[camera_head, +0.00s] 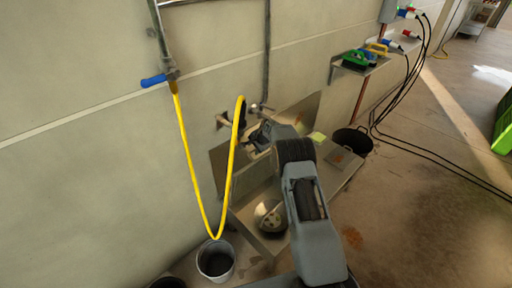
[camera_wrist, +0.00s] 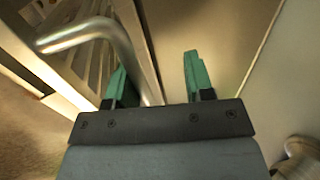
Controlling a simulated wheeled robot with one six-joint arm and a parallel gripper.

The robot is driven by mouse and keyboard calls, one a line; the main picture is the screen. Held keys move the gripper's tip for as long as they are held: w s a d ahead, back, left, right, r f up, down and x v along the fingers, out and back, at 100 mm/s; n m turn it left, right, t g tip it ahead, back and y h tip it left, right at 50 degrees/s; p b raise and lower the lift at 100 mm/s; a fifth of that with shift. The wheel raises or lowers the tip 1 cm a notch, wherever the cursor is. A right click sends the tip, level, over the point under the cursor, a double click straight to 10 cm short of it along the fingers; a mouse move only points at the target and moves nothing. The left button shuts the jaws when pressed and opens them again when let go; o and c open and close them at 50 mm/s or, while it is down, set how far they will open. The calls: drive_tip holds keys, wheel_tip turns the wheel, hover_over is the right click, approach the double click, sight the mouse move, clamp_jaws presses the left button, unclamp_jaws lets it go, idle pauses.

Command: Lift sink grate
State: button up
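In the wrist view a slatted metal grate (camera_wrist: 98,62) lies at the upper left, with a bent round metal bar (camera_wrist: 75,38) in front of it. My gripper (camera_wrist: 155,80) has two green fingers spread apart. The bar's near end runs down beside the left finger, on the inner side of the gap; I cannot tell whether it touches. Nothing is clamped. In the head view my gripper (camera_head: 262,135) is over the back of the metal sink (camera_head: 335,172) by the wall. My arm hides much of the sink, and the grate is not clear there.
A yellow hose (camera_head: 190,160) hangs from a blue-handled tap and loops beside the sink. A grey bucket (camera_head: 216,262) stands below, and a black tub (camera_head: 352,142) stands beyond the sink. A wall shelf (camera_head: 358,66) holds tools. The floor at right is largely open, with black cables.

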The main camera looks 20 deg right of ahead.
drive_tip(key=shift+w+r+p+v, duration=0.15)
drive_tip(key=shift+p+v, duration=0.3)
drive_tip(key=shift+v, duration=0.95)
drive_tip(key=shift+w+r+p+v, duration=0.1)
drive_tip(key=shift+w+p+v, duration=0.25)
drive_tip(key=shift+v, duration=1)
drive_tip(key=shift+s+r+p, duration=0.35)
drive_tip(key=shift+s+r, duration=0.15)
drive_tip(key=shift+r, duration=0.05)
drive_tip(key=shift+f, duration=0.15)
